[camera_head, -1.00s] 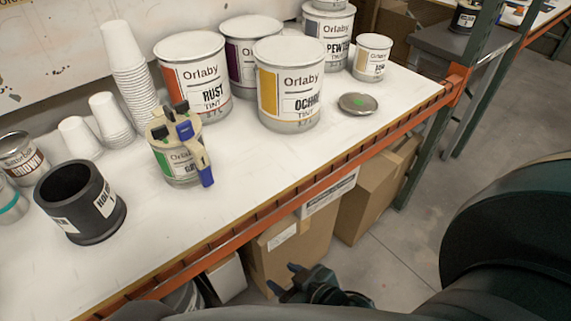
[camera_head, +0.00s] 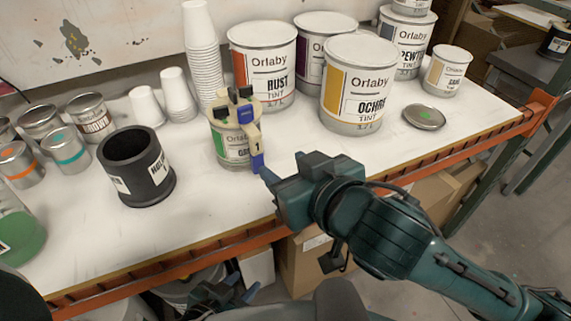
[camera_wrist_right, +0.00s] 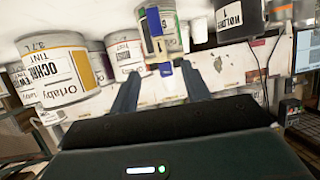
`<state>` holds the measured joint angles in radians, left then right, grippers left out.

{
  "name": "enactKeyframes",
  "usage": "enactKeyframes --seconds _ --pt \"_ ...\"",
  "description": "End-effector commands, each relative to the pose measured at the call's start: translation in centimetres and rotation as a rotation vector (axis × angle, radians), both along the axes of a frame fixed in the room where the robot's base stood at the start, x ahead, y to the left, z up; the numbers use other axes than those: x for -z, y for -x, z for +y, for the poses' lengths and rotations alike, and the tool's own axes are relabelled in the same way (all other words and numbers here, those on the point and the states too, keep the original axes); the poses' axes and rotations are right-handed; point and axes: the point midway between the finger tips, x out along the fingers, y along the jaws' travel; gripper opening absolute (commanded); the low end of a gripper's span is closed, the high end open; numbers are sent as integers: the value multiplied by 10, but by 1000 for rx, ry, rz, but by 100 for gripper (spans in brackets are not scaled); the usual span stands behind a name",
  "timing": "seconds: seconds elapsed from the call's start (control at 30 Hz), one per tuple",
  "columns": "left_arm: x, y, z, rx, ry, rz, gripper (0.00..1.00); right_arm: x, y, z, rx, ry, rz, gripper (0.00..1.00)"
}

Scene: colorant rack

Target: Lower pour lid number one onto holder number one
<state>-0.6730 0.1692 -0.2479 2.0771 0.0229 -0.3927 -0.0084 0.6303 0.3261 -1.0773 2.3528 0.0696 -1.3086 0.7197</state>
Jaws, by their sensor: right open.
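Pour lid number one (camera_head: 236,112) is cream with black clips and a blue-tipped handle marked 1. It sits on the green-labelled tin (camera_head: 233,147). Its handle also shows in the right wrist view (camera_wrist_right: 154,21), ahead of and between the fingers. Holder number one (camera_head: 131,187), a black open-topped cylinder, stands left of that tin. My right gripper (camera_head: 283,167) is open and empty, just right of the handle's lower end; I cannot tell whether they touch. It also shows in the right wrist view (camera_wrist_right: 158,84). My left gripper (camera_head: 241,286) looks open and empty, below the table edge.
Large Orlaby cans, rust (camera_head: 262,65) and ochre (camera_head: 357,85), stand behind and right. Stacked white cups (camera_head: 201,55) stand behind the lid. Several small tins (camera_head: 68,150) are at left. A loose round lid (camera_head: 424,117) lies at right. The table's front middle is clear.

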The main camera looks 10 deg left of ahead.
Motion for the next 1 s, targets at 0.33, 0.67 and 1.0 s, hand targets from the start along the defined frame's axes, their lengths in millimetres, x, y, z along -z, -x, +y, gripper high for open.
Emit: enactKeyframes --seconds 0.33,0.67,1.0 --pt "-2 0 -1 2 1 0 36 15 -31 26 3 8 -3 47" --pt "-4 -2 0 0 -2 -3 36 39 -75 62 2 8 -4 47" --pt "-3 -2 2 -2 -5 2 36 49 -92 77 0 6 -3 47"
